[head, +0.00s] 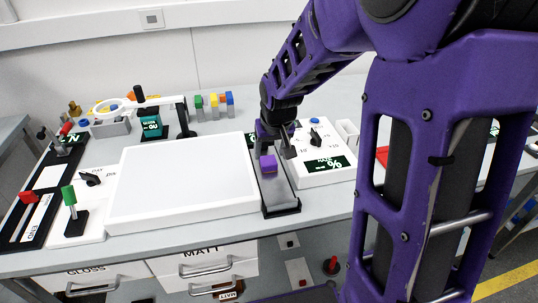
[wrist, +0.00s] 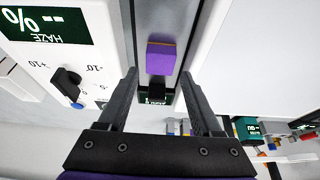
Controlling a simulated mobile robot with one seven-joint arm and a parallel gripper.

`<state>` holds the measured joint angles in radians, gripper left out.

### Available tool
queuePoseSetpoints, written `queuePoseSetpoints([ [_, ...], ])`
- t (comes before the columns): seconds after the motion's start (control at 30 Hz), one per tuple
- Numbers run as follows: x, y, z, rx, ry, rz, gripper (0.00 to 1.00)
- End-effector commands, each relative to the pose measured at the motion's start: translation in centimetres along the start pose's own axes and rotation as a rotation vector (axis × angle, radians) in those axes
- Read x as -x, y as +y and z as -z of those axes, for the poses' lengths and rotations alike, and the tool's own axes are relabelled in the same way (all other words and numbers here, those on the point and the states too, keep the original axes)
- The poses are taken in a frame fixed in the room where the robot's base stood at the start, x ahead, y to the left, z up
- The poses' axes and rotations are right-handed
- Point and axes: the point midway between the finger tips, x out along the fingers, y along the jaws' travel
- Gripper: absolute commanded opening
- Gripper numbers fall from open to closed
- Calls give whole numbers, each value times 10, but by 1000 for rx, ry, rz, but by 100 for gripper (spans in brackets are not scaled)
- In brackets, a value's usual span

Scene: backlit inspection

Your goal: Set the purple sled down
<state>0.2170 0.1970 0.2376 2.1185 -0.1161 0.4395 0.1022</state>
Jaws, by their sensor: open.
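The purple sled (head: 267,164) is a small block with an orange-brown edge. It sits on a grey rail (head: 279,192) with a dark end, between the white panel and the haze unit. The sled (wrist: 161,58) also shows in the wrist view, on the rail (wrist: 165,18), centred between my fingers and just beyond their tips. My gripper (head: 275,149) is open and empty above and behind the sled in the head view; the fingers (wrist: 160,78) stand apart on either side, with visible gaps to it. Any part of the sled beneath the block cannot be made out.
A large white panel (head: 182,180) lies left of the rail. The haze unit (head: 322,165), with a knob and a dark display, stands close on the right. A ring magnifier (head: 122,104), a teal block (head: 150,124) and several coloured blocks stand at the back.

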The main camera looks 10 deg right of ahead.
Motion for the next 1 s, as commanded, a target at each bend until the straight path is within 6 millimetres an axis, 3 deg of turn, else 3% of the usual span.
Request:
queuePoseSetpoints([
  [0.03,16,0,2,-2,4,-1,66],
  [0.2,50,0,1,0,3,0,66],
  [0.4,72,0,0,0,1,0,66],
  [0.83,76,0,1,2,4,0,66],
  [0.93,78,0,14,25,53,-7,66],
  [1.0,84,1,35,59,129,-19,66],
])
